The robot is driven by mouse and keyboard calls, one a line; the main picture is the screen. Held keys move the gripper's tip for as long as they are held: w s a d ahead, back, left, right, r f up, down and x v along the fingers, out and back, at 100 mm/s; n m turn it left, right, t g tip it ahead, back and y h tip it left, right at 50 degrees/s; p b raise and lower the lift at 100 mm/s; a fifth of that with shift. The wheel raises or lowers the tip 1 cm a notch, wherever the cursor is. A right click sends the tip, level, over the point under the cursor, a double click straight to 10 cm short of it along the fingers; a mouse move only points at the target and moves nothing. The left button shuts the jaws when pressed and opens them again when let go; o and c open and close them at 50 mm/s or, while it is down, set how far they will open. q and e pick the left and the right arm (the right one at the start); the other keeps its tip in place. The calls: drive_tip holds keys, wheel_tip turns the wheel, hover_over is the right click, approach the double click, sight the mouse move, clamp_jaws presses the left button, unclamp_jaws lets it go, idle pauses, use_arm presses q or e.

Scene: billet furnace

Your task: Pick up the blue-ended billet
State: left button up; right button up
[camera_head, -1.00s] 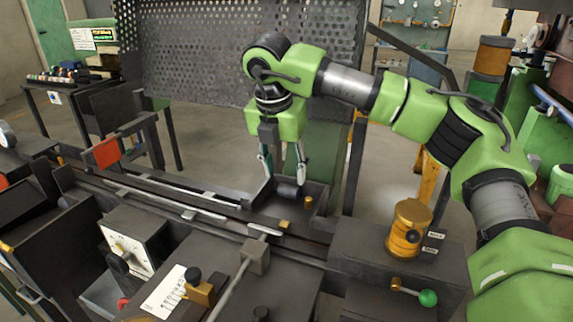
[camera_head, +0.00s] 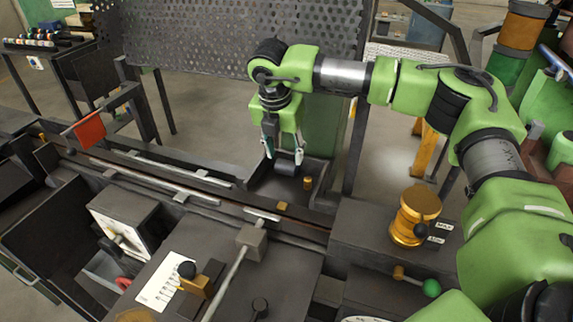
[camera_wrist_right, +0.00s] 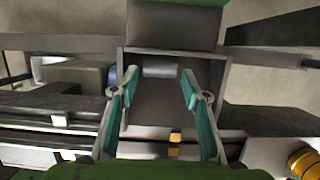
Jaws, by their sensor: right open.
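A dark grey cylinder (camera_head: 287,168), which looks like a billet, lies in a small dark open tray (camera_head: 262,186). No blue end can be made out on it. My right gripper (camera_head: 284,157) points down over the tray, its two fingers apart around the cylinder's place. In the right wrist view the cylinder (camera_wrist_right: 160,71) shows between the open fingertips (camera_wrist_right: 160,76), near the tray's far wall; contact cannot be told. Several billets with coloured ends (camera_head: 48,41) lie on a rack at the far left, too small to tell apart. My left gripper is not in view.
A perforated metal screen (camera_head: 230,40) stands behind the tray. A long rail (camera_head: 150,172) runs left of it. A brass knob (camera_head: 415,215) and a green-knobbed lever (camera_head: 431,287) are at the right. A block on a rod (camera_head: 251,238) stands in front.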

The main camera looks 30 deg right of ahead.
sight(286, 162)
drive_tip(key=p+x, duration=0.2)
drive_tip(key=x, duration=0.2)
drive_tip(key=shift+s, duration=0.1)
drive_tip(key=shift+d+f, duration=0.1)
drive_tip(key=shift+f, duration=0.35)
clamp_jaws()
drive_tip(key=shift+w+r, duration=0.15)
drive_tip(key=shift+w, duration=0.05)
drive_tip(key=shift+r, duration=0.15)
